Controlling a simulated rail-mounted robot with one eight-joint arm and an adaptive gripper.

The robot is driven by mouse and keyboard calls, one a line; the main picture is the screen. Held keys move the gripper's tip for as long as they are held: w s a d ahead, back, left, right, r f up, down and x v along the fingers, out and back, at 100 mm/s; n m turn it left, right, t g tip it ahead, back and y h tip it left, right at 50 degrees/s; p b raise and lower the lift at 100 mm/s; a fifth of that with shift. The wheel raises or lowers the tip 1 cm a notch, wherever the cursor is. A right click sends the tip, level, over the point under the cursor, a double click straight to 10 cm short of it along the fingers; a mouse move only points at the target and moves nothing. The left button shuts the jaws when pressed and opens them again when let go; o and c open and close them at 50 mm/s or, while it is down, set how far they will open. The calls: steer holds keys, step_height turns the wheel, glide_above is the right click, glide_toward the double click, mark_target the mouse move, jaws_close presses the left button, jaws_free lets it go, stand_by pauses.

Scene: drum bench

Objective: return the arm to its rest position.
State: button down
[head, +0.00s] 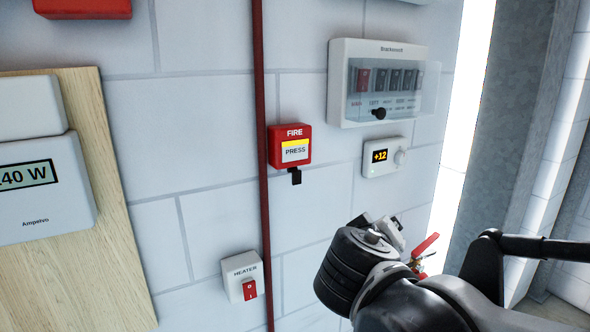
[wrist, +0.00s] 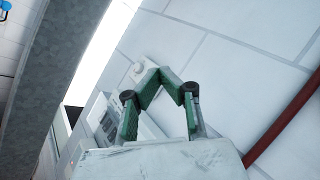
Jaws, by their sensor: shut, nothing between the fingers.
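My arm enters the head view from the lower right, and its dark wrist (head: 350,265) is in front of the white block wall. In the wrist view my gripper (wrist: 160,74) has green fingers that come together at the tips, shut with nothing between them. In the head view the fingers are mostly hidden behind the wrist. The white thermostat (head: 384,157), reading +12, is on the wall above the wrist. A white device with a round knob (wrist: 138,68), which looks like that thermostat, is just behind the fingertips in the wrist view.
A breaker box (head: 340,90) with a clear cover is above the thermostat. A red fire call point (head: 290,146), red pipe (head: 262,190) and heater switch (head: 243,277) are to the left. A red-handled valve (head: 425,246) is close beside my wrist. A grey pillar (head: 510,110) stands at right.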

steer(key=s+d+f+m+g+y+b, duration=0.2)
steer(key=s+f+y, duration=0.1)
steer(key=s+f, duration=0.4)
steer(key=s+d+f+m+g+y+b, duration=0.1)
steer(key=s+f+g+y+b, duration=0.2)
steer(key=s+f, duration=0.4)
step_height(320, 180, down, 5)
steer(key=shift+d+r+m, duration=0.1)
steer(key=shift+d+m, duration=0.25)
steer(key=shift+m, duration=0.05)
